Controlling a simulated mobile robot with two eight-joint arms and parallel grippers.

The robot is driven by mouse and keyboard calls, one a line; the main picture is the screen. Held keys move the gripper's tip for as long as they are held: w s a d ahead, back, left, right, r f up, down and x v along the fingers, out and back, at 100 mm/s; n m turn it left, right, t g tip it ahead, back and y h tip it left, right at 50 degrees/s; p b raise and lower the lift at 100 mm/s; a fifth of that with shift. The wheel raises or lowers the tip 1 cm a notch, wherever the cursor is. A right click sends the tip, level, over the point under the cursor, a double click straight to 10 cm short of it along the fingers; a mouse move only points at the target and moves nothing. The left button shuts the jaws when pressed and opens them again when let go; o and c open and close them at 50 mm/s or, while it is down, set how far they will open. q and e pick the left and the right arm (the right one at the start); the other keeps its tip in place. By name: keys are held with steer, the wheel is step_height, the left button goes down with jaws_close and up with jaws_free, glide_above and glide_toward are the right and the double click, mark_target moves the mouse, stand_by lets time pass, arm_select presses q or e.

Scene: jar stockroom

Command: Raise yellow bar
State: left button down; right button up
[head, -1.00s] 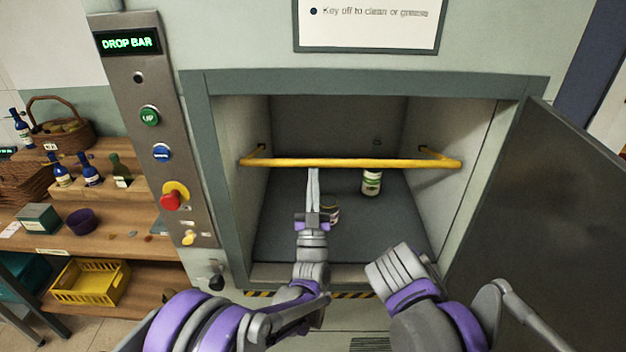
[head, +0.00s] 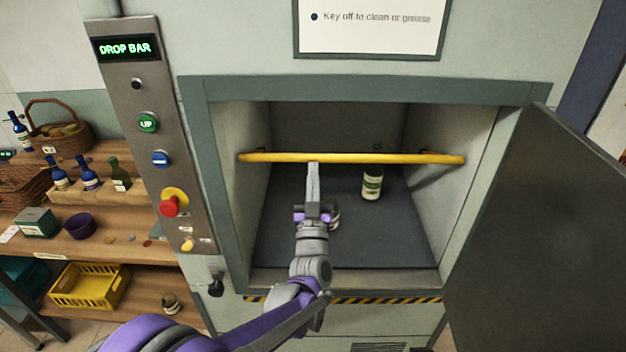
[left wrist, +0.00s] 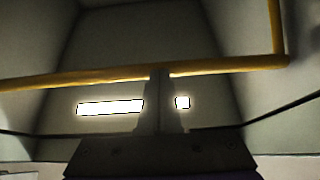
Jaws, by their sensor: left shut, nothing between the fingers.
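The yellow bar (head: 390,158) spans the front of the lift opening, roughly level, with side arms reaching back to the walls. My left gripper (head: 313,170) is shut and empty, pointing into the opening. Its fingertips are right at the underside of the bar, left of the middle. In the left wrist view the bar (left wrist: 225,67) crosses above the closed fingers (left wrist: 158,95), which appear to touch it. A display on the control panel (head: 125,48) reads "DROP BAR". My right gripper is not in view.
Inside the opening stand a jar with a green label (head: 372,183) and another small jar (head: 334,216), partly hidden by my gripper. An open dark door (head: 540,230) is on the right. Shelves (head: 110,228) with bottles and baskets are at the left.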

arm_select(q)
steer(key=w+r+g+b, duration=0.1)
steer(key=w+r+g, duration=0.4)
steer(key=r, duration=0.6)
steer(key=shift+w+a, duration=0.15)
steer(key=shift+w, duration=0.5)
steer(key=shift+r, duration=0.1)
